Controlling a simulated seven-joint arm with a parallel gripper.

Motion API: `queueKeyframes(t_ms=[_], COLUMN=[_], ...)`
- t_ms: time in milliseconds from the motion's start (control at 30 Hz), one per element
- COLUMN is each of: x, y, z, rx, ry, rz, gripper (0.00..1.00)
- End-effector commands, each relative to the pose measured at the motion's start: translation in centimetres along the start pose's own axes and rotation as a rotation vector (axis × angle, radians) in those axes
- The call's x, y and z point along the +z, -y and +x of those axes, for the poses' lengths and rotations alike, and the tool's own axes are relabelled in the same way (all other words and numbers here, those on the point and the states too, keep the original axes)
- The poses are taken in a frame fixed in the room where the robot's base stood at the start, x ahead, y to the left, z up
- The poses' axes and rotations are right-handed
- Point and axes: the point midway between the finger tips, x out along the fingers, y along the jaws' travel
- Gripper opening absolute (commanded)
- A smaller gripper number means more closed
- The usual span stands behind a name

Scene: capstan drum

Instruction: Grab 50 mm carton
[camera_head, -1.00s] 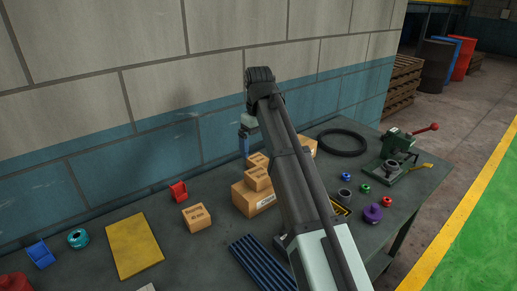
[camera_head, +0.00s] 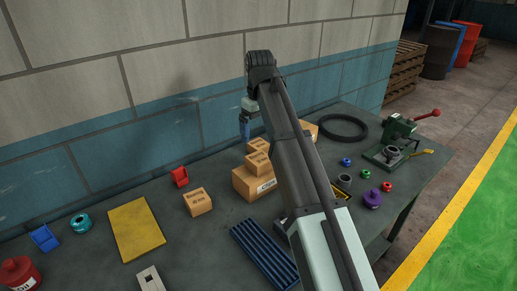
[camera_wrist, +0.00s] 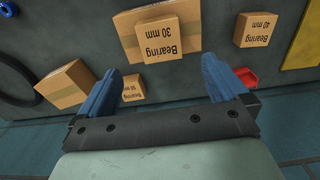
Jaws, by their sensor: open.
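The 50 mm carton (camera_wrist: 132,90) is a small tan box with "Bearing 50 mm" print, partly hidden by my left finger in the wrist view. In the head view a small carton (camera_head: 258,145), likely the same one, shows behind the stack. My gripper (camera_wrist: 162,85) is open and empty, its blue fingers pointing down; the carton appears close beside the left finger's inner side. In the head view my gripper (camera_head: 245,127) is near the wall, partly hidden by my arm. The 30 mm carton (camera_wrist: 168,40) sits on a larger carton (camera_wrist: 126,28).
The 40 mm carton (camera_wrist: 257,29) and a red bin (camera_wrist: 246,77) stand to the right in the wrist view. Another carton (camera_wrist: 66,85) is left of my left finger. The wall is close. A blue ribbed tray (camera_head: 264,254) and yellow mat (camera_head: 136,229) lie in front.

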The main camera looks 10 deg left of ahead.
Motion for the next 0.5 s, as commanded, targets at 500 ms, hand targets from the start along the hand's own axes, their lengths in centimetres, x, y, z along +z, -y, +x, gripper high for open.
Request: queueKeyframes(t_ms=[500], x=[-0.33], y=[-0.21], z=[0.03], rx=[0.0], ry=[0.0], rz=[0.02], gripper=[1.0])
